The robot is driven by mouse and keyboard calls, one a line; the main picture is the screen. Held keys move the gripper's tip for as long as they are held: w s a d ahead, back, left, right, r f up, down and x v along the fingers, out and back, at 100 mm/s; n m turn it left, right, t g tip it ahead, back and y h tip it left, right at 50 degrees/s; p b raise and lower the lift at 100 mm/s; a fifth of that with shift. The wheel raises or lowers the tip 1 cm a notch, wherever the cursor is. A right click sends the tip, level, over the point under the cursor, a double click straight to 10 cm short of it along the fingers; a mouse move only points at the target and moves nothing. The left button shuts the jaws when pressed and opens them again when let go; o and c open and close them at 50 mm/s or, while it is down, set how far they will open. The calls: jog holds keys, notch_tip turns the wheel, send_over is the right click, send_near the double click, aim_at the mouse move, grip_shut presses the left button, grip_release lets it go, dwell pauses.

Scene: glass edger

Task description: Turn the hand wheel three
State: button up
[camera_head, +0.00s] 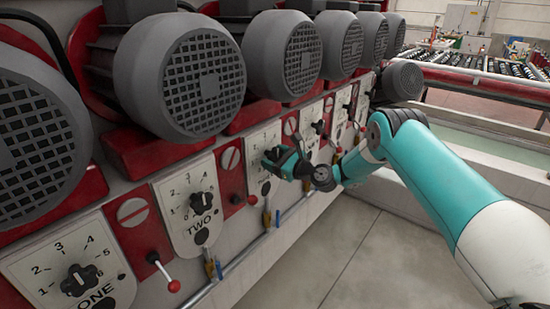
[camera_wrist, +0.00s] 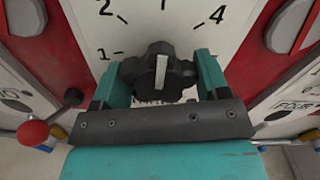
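Hand wheel three (camera_wrist: 172,76) is a black lobed knob with a pale pointer bar, low on a white dial plate (camera_wrist: 190,27). In the wrist view the bar stands nearly upright, towards the mark between 2 and 4. My gripper (camera_wrist: 162,68) has its two teal fingers on either side of the knob, which fills most of the gap. I cannot tell whether both fingers press on it. The name below the knob is mostly hidden. In the head view my gripper (camera_head: 283,160) is at the third dial and covers its knob.
Dials ONE (camera_head: 76,280) and TWO (camera_head: 202,203) are at the left, with more dials beyond. A red-ball lever (camera_wrist: 33,132) is left of the gripper. Grey motors (camera_head: 180,75) overhang the panel. A pipe (camera_head: 240,258) runs below. The floor (camera_head: 350,260) is clear.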

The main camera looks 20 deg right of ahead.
jog(key=c, duration=0.4)
jog(key=shift+b, duration=0.35)
jog(key=n+b, duration=0.1)
jog(key=b, duration=0.1)
jog(key=n+b, duration=0.2)
jog(key=shift+f+n, duration=0.25)
jog(key=shift+n, duration=0.05)
jog(key=n+b, duration=0.5)
jog(key=b, duration=0.2)
jog(key=shift+w+d, duration=0.1)
jog(key=shift+d, duration=0.05)
jog(key=n+b, duration=0.5)
jog(key=b, duration=0.2)
jog(key=shift+r+n, duration=0.15)
jog(key=shift+n, duration=0.25)
jog(key=n+b, duration=0.3)
jog(key=b, duration=0.1)
jog(key=shift+r+n+b, duration=0.2)
jog(key=shift+n+b, duration=0.1)
jog(key=shift+n, duration=0.1)
jog(key=shift+r+n+b, duration=0.15)
jog(key=shift+n+b, duration=0.65)
jog(key=shift+r, duration=0.1)
